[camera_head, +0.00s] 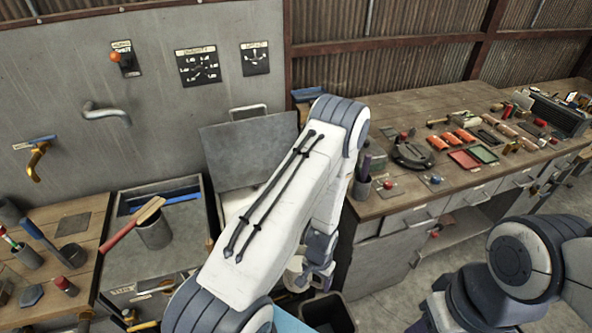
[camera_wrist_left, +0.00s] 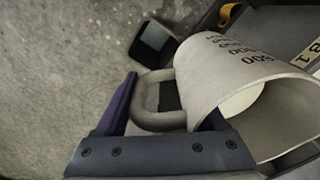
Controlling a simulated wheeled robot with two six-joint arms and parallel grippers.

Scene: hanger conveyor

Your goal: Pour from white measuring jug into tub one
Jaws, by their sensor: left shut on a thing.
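The white measuring jug (camera_wrist_left: 225,75) fills the right of the left wrist view, tilted on its side, with its open mouth facing lower right. Dark printed graduations show on its wall. My left gripper (camera_wrist_left: 172,97) is shut on the jug's loop handle. A label ending in "B 1" (camera_wrist_left: 305,57) shows on a dark surface beyond the jug at the right edge; I take it as tub one's, mostly hidden by the jug. No liquid is visible.
A black bin (camera_head: 328,314) stands on the floor by the right workbench (camera_head: 400,202). A raised grey lid (camera_head: 248,150) stands behind my left arm. Tools crowd both benches.

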